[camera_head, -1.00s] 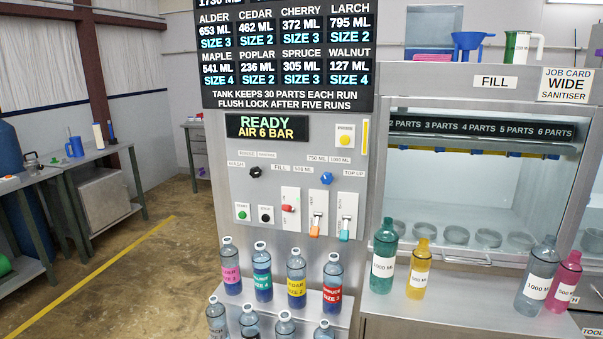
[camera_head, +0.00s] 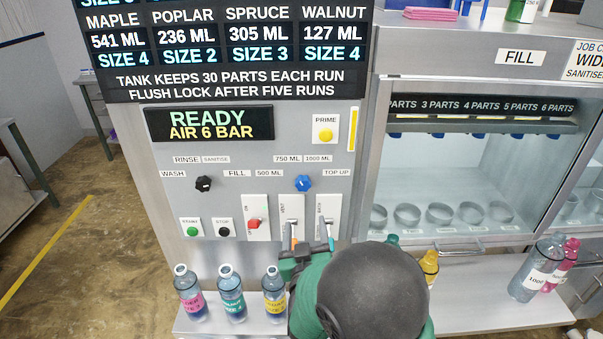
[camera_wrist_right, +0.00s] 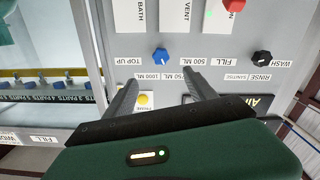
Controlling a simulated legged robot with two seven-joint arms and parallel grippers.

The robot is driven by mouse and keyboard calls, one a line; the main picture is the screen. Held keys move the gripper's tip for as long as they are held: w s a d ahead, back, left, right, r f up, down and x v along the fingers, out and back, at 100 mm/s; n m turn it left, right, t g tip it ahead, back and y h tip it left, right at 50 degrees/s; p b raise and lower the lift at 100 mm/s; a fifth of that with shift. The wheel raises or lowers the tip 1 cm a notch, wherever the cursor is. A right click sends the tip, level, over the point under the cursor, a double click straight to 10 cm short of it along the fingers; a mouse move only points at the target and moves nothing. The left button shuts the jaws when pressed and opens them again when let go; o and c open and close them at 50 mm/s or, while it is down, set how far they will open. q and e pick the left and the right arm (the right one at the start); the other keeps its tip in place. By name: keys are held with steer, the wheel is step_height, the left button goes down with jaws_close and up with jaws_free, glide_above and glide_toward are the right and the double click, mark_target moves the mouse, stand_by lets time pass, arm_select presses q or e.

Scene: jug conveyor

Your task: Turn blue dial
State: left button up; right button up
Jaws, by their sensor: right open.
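The blue dial (camera_head: 303,183) sits on the grey control panel, ringed by the labels 500 ML, 750 ML, 1000 ML and TOP UP. In the right wrist view, which is upside down, the blue dial (camera_wrist_right: 160,55) lies beyond and between my fingertips, apart from both. My right gripper (camera_wrist_right: 161,78) is open and empty. In the head view my right gripper (camera_head: 306,255) is below the dial, near the lower ends of the levers, partly hidden by my own arm. My left gripper is not in view.
A black dial (camera_head: 203,184) is to the left. Below are the green start button (camera_head: 192,231), a red switch (camera_head: 254,224) and the VENT (camera_head: 290,213) and BATH (camera_head: 328,212) levers. Labelled bottles (camera_head: 232,293) stand on the shelf beneath. The yellow PRIME button (camera_head: 325,134) is above.

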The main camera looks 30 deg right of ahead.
glide_toward(303, 186)
steer(key=p+x, duration=0.2)
steer(key=x, duration=0.7)
steer(key=shift+d, duration=0.2)
steer(key=shift+w, duration=0.25)
steer(key=shift+w+a+r, duration=0.1)
steer(key=shift+w+a, duration=0.05)
steer(key=shift+a, duration=0.1)
steer(key=shift+d, duration=0.2)
steer(key=c, duration=1.4)
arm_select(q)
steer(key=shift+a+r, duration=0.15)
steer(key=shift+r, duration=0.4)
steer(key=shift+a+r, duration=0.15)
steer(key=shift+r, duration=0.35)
